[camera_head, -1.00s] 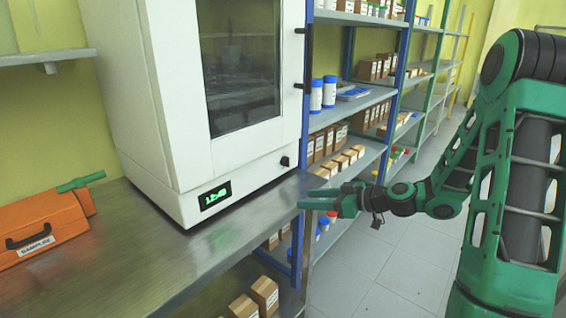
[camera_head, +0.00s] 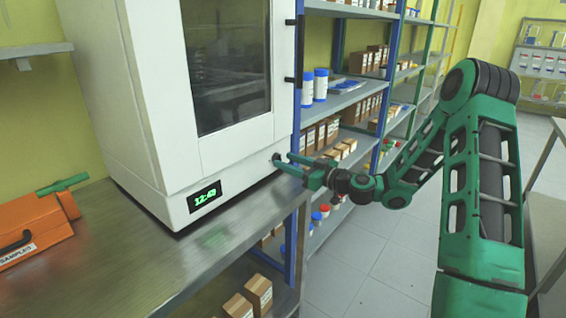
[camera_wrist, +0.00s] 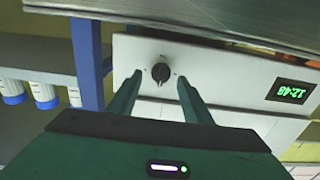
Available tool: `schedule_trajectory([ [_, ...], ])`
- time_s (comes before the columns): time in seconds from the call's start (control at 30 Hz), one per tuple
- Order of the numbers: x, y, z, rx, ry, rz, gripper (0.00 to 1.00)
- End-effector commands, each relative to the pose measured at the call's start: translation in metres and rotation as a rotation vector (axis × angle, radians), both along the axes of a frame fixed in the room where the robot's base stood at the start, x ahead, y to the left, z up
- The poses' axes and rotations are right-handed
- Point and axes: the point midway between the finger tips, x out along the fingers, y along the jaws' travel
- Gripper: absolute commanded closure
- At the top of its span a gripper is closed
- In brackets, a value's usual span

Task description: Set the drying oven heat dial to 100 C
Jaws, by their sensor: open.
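The drying oven (camera_head: 150,130) is a white cabinet with a dark glass door, standing on a metal bench. Its heat dial (camera_wrist: 160,73) is a small black knob on the lower front panel; in the head view the dial (camera_head: 276,157) is small, close to my fingertips. My gripper (camera_head: 287,161) is open, its two green fingers pointing at the panel. In the wrist view my gripper (camera_wrist: 158,80) has one finger on each side of the dial, apart from it as far as I can tell. A lit green display (camera_wrist: 291,93) is on the same panel. The dial's markings are too small to read.
The metal bench (camera_head: 130,255) runs under the oven. An orange samples case (camera_head: 35,230) lies on it at the left. A blue-posted shelf rack (camera_head: 340,105) with bottles and boxes stands right beside the oven. Tiled floor (camera_head: 375,245) is open between the bench and my arm.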

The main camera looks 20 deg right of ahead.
Motion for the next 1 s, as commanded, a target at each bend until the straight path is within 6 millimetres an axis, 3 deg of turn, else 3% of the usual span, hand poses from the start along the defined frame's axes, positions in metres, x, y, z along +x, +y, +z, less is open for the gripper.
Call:
schedule_trajectory([
  [0.2, 0.016, 0.012, 0.000, -0.001, -0.001, 0.001, 0.55],
  [0.53, 0.018, 0.014, 0.000, -0.001, 0.001, 0.001, 0.55],
  [0.7, 0.018, 0.014, 0.000, -0.001, 0.001, 0.001, 0.93],
  [1.0, 0.018, 0.013, 0.000, 0.014, 0.011, 0.000, 0.95],
])
